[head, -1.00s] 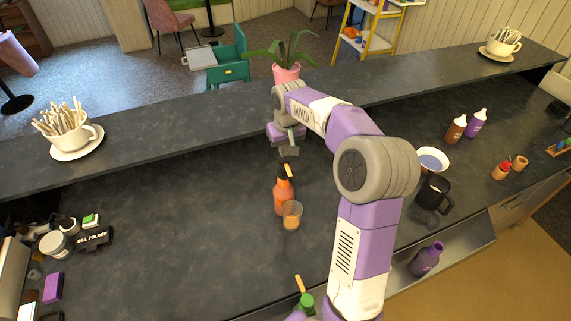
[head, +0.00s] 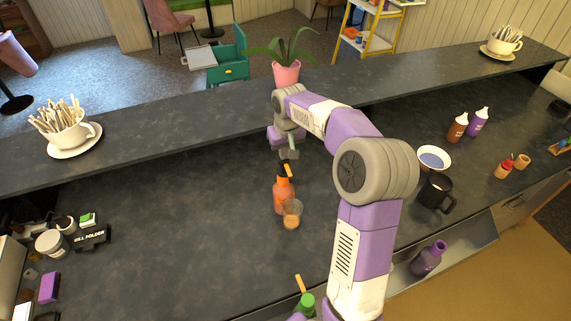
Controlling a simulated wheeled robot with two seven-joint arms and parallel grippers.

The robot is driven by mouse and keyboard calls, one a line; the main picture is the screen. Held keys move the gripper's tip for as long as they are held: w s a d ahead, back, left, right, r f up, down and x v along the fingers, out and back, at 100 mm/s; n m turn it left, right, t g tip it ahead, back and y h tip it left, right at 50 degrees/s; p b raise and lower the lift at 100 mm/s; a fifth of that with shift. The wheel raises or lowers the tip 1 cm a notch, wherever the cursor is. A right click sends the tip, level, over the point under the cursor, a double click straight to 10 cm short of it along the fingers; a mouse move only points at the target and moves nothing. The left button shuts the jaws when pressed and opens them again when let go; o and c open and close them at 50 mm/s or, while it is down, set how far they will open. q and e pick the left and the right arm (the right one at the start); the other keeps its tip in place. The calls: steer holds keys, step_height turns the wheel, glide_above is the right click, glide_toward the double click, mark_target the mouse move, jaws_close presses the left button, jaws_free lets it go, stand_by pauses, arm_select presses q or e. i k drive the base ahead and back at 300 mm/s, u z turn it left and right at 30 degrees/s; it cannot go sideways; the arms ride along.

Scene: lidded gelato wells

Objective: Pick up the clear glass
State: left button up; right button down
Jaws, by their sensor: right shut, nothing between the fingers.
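The clear glass (head: 292,214) stands upright on the dark counter (head: 190,240), with something orange-brown showing in its lower part. It is right beside an orange bottle (head: 282,195) with a dark top and an orange spout; I cannot tell whether they touch. My right gripper (head: 289,157) points down just behind the bottle's top, farther back than the glass. It is shut and empty, and its fingertips are small and partly hidden by the bottle top. My left gripper is not in view.
A green bottle (head: 306,303) stands at the front edge. To the right are a black mug (head: 434,193), a white bowl (head: 433,158) and sauce bottles (head: 457,128). A raised ledge with a potted plant (head: 286,73) runs behind. The counter left of the glass is clear.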

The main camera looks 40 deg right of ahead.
mark_target(291, 209)
steer(key=k, duration=1.5)
